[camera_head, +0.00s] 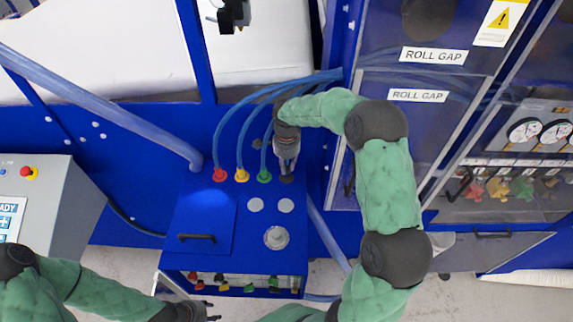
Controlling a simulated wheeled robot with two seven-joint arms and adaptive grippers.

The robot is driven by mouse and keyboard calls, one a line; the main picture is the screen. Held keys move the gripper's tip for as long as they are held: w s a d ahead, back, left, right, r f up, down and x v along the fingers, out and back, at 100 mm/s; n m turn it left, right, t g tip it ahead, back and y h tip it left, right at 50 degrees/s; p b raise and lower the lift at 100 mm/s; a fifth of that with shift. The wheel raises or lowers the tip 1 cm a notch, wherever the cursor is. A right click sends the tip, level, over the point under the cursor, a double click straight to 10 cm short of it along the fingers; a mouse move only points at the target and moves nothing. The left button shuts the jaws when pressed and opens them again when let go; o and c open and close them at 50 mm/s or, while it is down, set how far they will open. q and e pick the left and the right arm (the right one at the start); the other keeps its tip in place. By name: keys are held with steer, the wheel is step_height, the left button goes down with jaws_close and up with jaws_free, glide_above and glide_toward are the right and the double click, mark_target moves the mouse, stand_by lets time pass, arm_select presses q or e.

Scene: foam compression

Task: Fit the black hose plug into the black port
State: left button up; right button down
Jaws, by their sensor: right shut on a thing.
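My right gripper (288,168) reaches down over the back right of the blue box (170,235). It is shut on the black hose plug, which the fingers mostly hide. Just below the fingertips is the dark round black port (287,179), in line with the red, yellow and green plugs. I cannot tell whether the plug is seated in it or just above it. My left gripper (212,311) is low at the bottom edge, in front of the box, apart from the plug; its jaw opening is unclear.
Red (219,175), yellow (241,175) and green (264,176) plugs with blue hoses stand left of the port. A thick blue hose (120,115) runs at the left. A glazed cabinet (343,190) stands close on the right. A grey control box (50,190) is at the left.

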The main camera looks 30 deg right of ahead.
mark_target(287, 164)
steer(key=shift+f+b, duration=0.95)
steer(key=shift+f, duration=0.25)
steer(key=c, duration=1)
jaws_free()
step_height(287, 164, up, 12)
steer(key=shift+f, duration=0.1)
